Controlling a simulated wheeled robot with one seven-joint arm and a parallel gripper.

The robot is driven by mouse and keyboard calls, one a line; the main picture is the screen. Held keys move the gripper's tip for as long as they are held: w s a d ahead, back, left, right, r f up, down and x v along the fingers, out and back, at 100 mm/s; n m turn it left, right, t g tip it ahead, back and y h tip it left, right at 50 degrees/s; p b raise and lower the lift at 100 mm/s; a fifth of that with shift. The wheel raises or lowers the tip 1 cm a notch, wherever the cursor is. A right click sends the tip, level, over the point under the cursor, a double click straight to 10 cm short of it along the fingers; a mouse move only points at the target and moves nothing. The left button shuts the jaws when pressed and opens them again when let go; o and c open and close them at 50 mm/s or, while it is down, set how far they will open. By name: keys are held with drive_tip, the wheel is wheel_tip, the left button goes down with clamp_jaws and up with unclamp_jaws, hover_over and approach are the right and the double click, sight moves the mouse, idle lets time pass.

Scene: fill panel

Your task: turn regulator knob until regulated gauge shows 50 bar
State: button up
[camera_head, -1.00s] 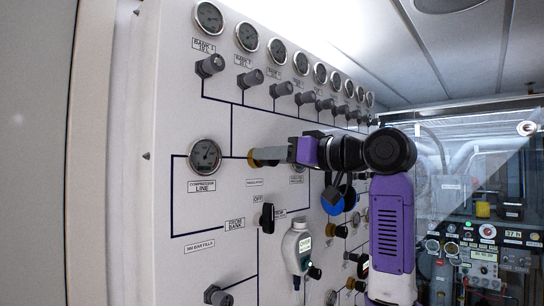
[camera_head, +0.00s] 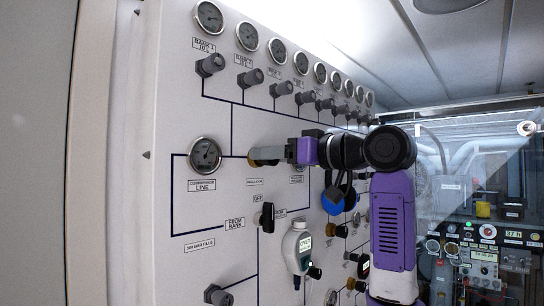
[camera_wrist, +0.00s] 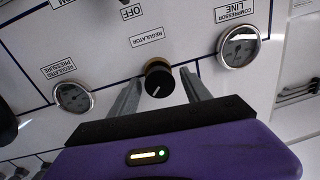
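The regulator knob (camera_wrist: 158,80), black with a white pointer line and a brass collar, sits on the panel under the upside-down REGULATOR label in the wrist view. My gripper (camera_wrist: 162,77) has one finger on each side of it, with a visible gap to the knob on both sides. In the head view this gauge is mostly behind my arm.
The compressor line gauge (camera_wrist: 238,47) is beside the knob; it also shows in the head view (camera_head: 205,154). A black selector handle (camera_head: 267,217) and a white-green handheld device (camera_head: 297,247) are below my arm. Rows of gauges and grey valve knobs line the panel above.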

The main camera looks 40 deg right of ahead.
drive_tip(key=shift+s, duration=0.1)
drive_tip(key=s+b, duration=0.3)
drive_tip(key=s, duration=0.4)
drive_tip(key=shift+s+d, duration=0.3)
drive_tip(key=shift+d, duration=0.1)
idle(1.8)
